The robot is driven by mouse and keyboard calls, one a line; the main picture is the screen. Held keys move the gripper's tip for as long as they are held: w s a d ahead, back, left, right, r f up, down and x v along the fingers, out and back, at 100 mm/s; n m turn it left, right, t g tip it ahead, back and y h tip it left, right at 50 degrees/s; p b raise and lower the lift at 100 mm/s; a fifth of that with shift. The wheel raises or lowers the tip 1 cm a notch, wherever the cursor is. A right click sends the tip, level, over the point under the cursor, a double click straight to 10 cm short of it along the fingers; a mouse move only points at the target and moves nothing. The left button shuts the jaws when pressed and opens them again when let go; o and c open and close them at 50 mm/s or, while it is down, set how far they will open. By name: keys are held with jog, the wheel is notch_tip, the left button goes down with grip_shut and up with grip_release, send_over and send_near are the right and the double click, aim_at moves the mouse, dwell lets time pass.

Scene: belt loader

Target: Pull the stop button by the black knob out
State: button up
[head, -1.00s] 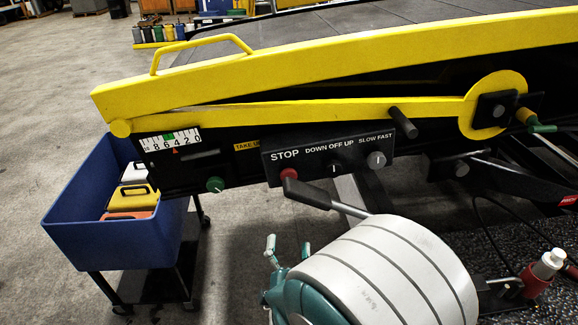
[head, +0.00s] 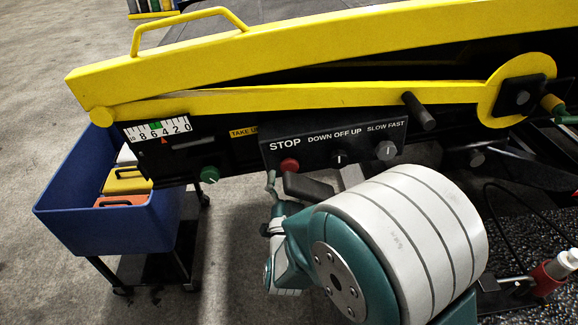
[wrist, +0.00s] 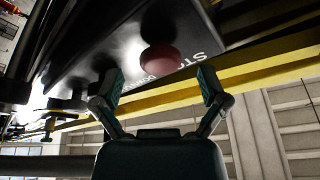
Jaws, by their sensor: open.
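The red stop button (head: 289,166) sits on the black control panel under the word STOP. A black selector knob (head: 339,157) is to its right, under DOWN OFF UP. In the wrist view the red button (wrist: 160,57) appears ahead of my open gripper (wrist: 159,88), roughly centred between the two fingertips and a little beyond them. Nothing is between the fingers. In the head view my gripper (head: 272,188) is just below and left of the button, partly hidden by my arm.
A grey speed dial (head: 386,150) and a green knob (head: 209,174) flank the controls. A black peg (head: 419,111) sticks out above. A blue bin (head: 100,228) stands left; a red-and-white bottle (head: 550,273) is at right.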

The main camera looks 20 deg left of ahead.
aim_at(289, 167)
jog(key=shift+x, duration=1.5)
grip_shut()
